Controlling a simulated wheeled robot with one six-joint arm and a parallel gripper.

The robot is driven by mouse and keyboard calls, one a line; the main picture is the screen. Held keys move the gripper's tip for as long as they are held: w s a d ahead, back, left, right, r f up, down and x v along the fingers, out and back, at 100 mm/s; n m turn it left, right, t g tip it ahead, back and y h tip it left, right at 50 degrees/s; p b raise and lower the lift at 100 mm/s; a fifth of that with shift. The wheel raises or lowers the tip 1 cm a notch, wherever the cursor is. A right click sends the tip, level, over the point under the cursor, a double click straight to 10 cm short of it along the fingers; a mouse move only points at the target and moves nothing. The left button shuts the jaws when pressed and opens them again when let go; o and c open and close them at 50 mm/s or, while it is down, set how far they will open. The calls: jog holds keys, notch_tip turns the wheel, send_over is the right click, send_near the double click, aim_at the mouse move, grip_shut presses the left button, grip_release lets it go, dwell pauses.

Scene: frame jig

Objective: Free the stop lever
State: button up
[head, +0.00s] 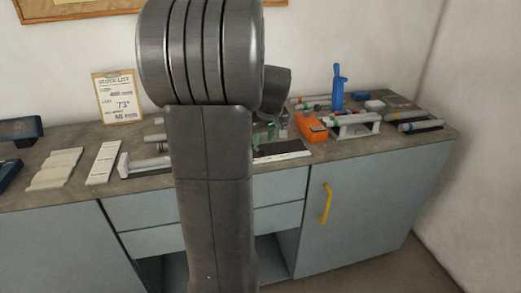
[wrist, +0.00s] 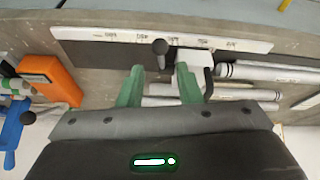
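A dark round-topped lever (wrist: 160,48) stands in the wrist view at the white labelled strip (wrist: 110,29); I take it to be the stop lever. A white block (wrist: 196,59) sits beside it on the right. My gripper (wrist: 160,69) has two green fingers, spread apart with nothing gripped. The lever's knob shows in line with the gap, just beyond the fingertips; whether it is between them in depth I cannot tell. In the head view my arm hides most of the jig, and a bit of green finger (head: 272,127) shows beside it.
An orange device (wrist: 50,79) and a blue tool (wrist: 14,125) lie left in the wrist view. Several white tubes (wrist: 268,73) lie right, with a dark hooked piece (wrist: 208,83) close to the right finger. The head view shows a clipboard (head: 118,97) against the wall.

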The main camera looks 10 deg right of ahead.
jog(key=x, duration=0.7)
grip_shut()
